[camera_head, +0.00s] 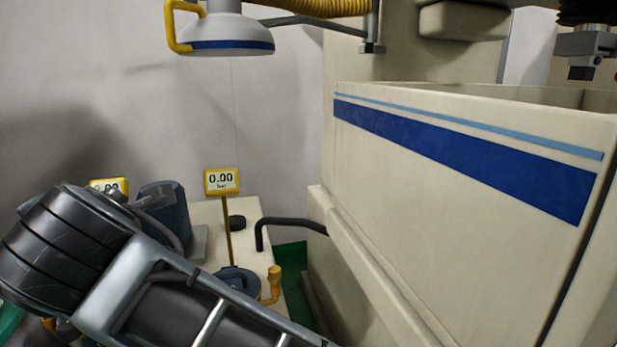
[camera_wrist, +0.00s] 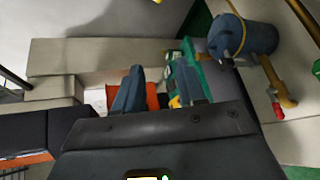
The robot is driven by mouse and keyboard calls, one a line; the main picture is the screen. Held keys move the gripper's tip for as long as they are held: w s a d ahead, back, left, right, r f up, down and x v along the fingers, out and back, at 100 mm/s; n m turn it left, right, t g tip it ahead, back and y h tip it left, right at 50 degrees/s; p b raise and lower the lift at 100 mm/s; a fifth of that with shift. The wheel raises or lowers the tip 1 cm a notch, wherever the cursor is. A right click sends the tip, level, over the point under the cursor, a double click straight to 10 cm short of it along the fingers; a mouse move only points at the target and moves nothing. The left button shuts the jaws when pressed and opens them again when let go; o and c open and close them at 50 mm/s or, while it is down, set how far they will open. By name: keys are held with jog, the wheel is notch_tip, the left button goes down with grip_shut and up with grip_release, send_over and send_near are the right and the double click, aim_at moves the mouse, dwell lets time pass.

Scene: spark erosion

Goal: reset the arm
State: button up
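My gripper (camera_wrist: 158,78) shows in the wrist view as two dark blue-grey fingers standing apart. The gripper is open, and the gap between its fingertips looks empty. An orange-red surface (camera_wrist: 153,97) shows behind the gap, and I cannot tell what it belongs to. My arm (camera_head: 160,270) crosses the lower left of the head view. My gripper is outside the head view.
A cream machine tank with a blue stripe (camera_head: 460,155) fills the right. A yellow-framed gauge (camera_head: 221,181) stands by a low cream unit beside my arm. A white hood (camera_head: 230,28) hangs above. A blue cylinder with yellow pipe (camera_wrist: 242,36) shows in the wrist view.

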jog(key=s+d+f+m+t+h, duration=0.1)
jog(key=s+d+f+m, duration=0.4)
jog(key=d+f+m, duration=0.3)
jog(key=s+d+f+m+t+h, duration=0.15)
jog(key=s+d+f+m, duration=0.25)
jog(key=d+f+m, duration=0.45)
jog(key=s+d+f+m+t, duration=0.2)
jog(key=s+d+f+m, duration=0.35)
jog(key=d, duration=0.45)
jog(key=s+d+f+m+h, duration=0.3)
jog(key=s+d+m+h, duration=0.15)
jog(key=s+d, duration=0.8)
jog(key=s+d+r+m+h, duration=0.2)
jog(key=s+d+r+m, duration=0.2)
jog(key=s+d, duration=0.7)
jog(key=shift+d+h, duration=0.4)
jog(key=shift+d, duration=0.1)
jog(key=shift+s+f, duration=0.1)
